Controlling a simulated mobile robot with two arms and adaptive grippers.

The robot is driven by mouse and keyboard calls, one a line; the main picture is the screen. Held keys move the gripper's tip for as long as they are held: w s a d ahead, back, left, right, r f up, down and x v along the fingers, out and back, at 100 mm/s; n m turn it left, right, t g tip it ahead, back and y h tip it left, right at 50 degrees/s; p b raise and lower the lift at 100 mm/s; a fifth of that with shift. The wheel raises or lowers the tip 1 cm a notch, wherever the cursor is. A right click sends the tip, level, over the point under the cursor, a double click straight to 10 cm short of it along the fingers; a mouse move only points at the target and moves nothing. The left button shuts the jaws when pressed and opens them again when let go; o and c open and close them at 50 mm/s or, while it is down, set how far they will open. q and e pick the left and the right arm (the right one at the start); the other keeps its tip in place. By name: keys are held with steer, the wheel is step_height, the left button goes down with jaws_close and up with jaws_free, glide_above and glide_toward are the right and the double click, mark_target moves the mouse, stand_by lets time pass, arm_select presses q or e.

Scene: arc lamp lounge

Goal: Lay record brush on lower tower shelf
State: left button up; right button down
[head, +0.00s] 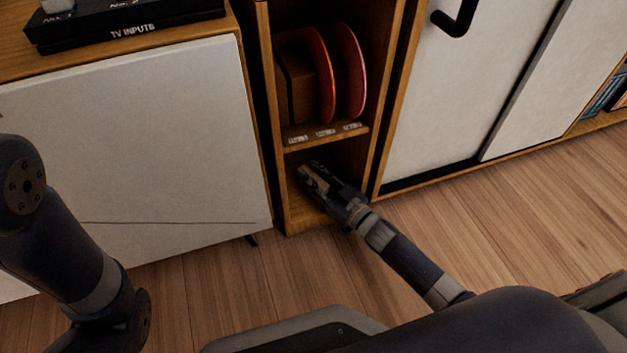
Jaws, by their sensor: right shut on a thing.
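A narrow wooden tower stands in the middle of the head view. Its lower shelf (299,215) is the open bottom compartment, close to the floor. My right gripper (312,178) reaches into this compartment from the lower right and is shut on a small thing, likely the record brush. The brush itself is mostly hidden by the fingers and the dark of the compartment, and I cannot tell whether it touches the shelf. My left arm shows at the left edge, but its gripper is out of view.
The shelf above (330,136) has small labels on its front edge and holds an orange disc (325,75), a pink disc (350,70) and a brown box (297,85). A white cabinet (130,150) stands left, white sliding doors (465,90) right. The wooden floor (500,230) is clear.

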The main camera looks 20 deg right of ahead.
steer(key=shift+r, duration=0.1)
steer(key=c, duration=1.3)
jaws_free()
steer(key=shift+c, duration=0.2)
